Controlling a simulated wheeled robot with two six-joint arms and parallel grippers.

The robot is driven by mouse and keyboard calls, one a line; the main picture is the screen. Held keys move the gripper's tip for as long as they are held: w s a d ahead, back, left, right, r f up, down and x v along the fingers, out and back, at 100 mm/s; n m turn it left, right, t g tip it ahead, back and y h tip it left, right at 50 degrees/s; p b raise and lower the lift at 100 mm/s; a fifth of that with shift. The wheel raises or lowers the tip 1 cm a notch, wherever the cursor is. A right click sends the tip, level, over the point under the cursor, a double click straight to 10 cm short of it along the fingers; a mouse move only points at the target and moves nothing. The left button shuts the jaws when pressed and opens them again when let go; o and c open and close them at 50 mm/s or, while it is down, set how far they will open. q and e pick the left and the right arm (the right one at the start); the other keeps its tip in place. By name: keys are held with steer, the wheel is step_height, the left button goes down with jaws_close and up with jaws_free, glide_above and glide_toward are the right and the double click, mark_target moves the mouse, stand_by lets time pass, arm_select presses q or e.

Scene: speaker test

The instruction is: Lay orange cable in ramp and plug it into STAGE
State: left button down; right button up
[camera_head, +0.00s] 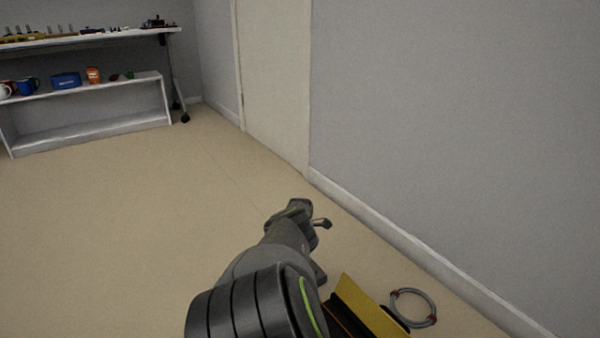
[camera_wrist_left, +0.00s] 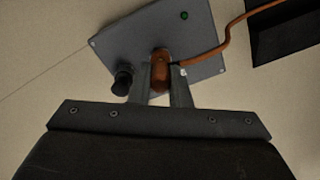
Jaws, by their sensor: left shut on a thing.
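In the left wrist view, my left gripper (camera_wrist_left: 162,88) is shut on the orange plug (camera_wrist_left: 160,68) at the end of the orange cable (camera_wrist_left: 205,65). The plug is over or against a grey panel box (camera_wrist_left: 205,40) with a green light and a black knob; I cannot tell whether it is seated, and no STAGE label is legible. The cable runs right to the dark ramp (camera_wrist_left: 288,32). In the head view, the ramp's yellow lid (camera_head: 368,308) stands raised at the bottom, and my arm hides the box and plug. My right gripper is not in view.
A grey cable coil (camera_head: 413,307) with red ties lies on the floor beside the ramp, near the wall. A white shelf (camera_head: 95,132) with mugs and boxes stands under a table (camera_head: 95,37) at the far left. The floor (camera_head: 120,230) on the left is clear.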

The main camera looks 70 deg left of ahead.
arm_select(q)
steer(key=shift+f+b, duration=0.3)
steer(key=shift+f, duration=0.15)
steer(key=c, duration=1.3)
jaws_free()
